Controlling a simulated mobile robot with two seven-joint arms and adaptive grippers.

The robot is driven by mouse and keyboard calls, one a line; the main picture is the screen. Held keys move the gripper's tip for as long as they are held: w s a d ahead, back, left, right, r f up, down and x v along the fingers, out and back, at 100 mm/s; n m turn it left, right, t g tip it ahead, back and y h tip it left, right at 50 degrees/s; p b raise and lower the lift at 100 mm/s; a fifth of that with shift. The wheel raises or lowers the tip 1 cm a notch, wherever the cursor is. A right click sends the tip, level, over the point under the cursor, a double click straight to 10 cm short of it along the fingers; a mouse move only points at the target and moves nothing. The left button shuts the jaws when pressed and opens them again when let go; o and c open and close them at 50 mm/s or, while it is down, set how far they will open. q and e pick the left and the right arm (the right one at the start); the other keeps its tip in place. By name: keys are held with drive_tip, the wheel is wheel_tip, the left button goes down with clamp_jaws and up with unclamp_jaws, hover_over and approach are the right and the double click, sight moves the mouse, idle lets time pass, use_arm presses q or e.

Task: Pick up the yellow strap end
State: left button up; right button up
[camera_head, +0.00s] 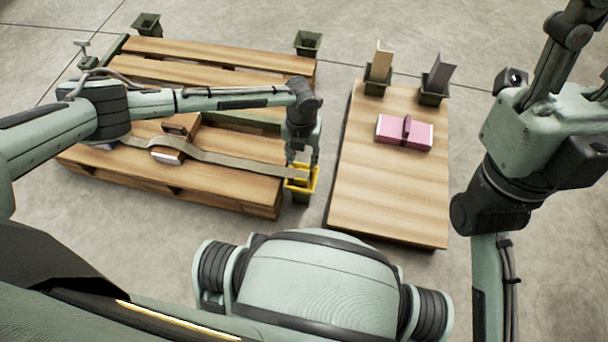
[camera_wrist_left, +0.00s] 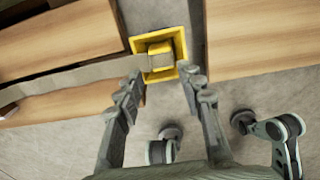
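The tan strap (camera_head: 235,163) runs across the left pallet to its front right corner. In the left wrist view the strap (camera_wrist_left: 85,80) leads to a yellow block-like end (camera_wrist_left: 160,57), which sits within the square yellow rim of a holder (camera_wrist_left: 178,37). In the head view this yellow holder (camera_head: 314,184) is partly hidden by my left gripper (camera_head: 302,165). My left gripper's fingers are spread apart in the wrist view (camera_wrist_left: 162,85), with the yellow end ahead between them. They look empty; contact is unclear. My right gripper (camera_head: 570,60) is raised at the upper right, its fingertips cut off.
The slatted wooden pallet (camera_head: 240,188) lies left, with a brown box (camera_head: 182,124) under the strap. A wooden platform (camera_head: 385,205) lies right, carrying a pink box (camera_head: 390,132). Green sockets (camera_head: 307,42) stand at several corners. Bare floor separates the platforms.

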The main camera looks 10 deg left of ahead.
sight(302, 174)
use_arm(q)
drive_tip(key=f, duration=0.2)
drive_tip(key=f+b, duration=0.1)
drive_tip(key=f, duration=0.1)
drive_tip(key=f+b, duration=0.1)
drive_tip(key=f, duration=0.2)
drive_tip(key=shift+s+f, duration=0.1)
drive_tip(key=shift+s, duration=0.15)
drive_tip(key=shift+c, duration=0.5)
drive_tip(key=c, duration=0.8)
